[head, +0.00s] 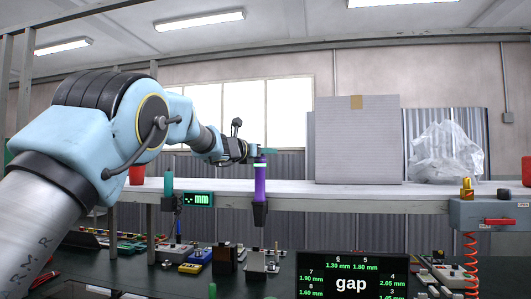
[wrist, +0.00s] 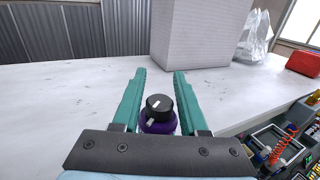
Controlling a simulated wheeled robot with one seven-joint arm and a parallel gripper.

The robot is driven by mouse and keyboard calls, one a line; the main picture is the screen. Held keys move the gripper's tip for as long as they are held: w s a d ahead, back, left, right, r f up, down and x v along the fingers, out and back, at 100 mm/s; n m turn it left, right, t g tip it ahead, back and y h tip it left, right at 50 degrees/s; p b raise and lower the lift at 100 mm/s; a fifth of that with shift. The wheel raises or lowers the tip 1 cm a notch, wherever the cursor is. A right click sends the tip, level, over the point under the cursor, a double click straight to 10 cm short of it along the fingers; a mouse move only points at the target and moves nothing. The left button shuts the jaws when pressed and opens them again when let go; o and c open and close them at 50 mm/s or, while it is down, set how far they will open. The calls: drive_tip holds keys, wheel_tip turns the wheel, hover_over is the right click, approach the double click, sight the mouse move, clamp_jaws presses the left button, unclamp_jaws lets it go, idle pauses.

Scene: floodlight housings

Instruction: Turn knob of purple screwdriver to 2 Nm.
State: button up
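The purple screwdriver (head: 260,183) stands upright in a black holder (head: 260,214) at the front of the shelf in the head view. Its black knob (wrist: 159,108) with a white pointer mark shows from above in the wrist view, on top of the purple body (wrist: 157,125). A second white mark sits on the purple rim below the knob. No torque number is legible. My gripper (wrist: 159,88) has its two teal fingers apart, one on each side of the knob, with visible gaps. In the head view my gripper (head: 262,152) is at the screwdriver's top.
A white shelf (head: 400,195) carries a large grey box (head: 357,140), a clear plastic bag (head: 445,153) and a red cup (head: 136,175). A teal tool (head: 169,184) stands left of the screwdriver. Below are a dark workbench with parts and a "gap" display (head: 351,277).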

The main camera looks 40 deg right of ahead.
clamp_jaws()
drive_tip(key=shift+f+b, duration=0.1)
drive_tip(key=shift+b, duration=0.25)
drive_tip(key=shift+w+a+r+n+t+y+p, duration=0.1)
drive_tip(key=shift+w+a+n+t+y+p, duration=0.65)
drive_tip(key=shift+n+t+y, duration=1.85)
drive_tip(key=shift+w+a+r+n+t+y+p, duration=0.15)
drive_tip(key=shift+n+t+y+p, duration=1.2)
drive_tip(key=shift+n+t+y, duration=1.25)
drive_tip(key=shift+w+a+f+n+t+y+p, duration=0.1)
drive_tip(key=shift+w+a+n+t+y+p, duration=0.3)
drive_tip(key=shift+n+t+y+p, duration=1.45)
drive_tip(key=n+y+b, duration=0.1)
drive_tip(key=y, duration=0.1)
drive_tip(key=shift+a+t+y, duration=0.15)
drive_tip(key=shift+t+y, duration=0.2)
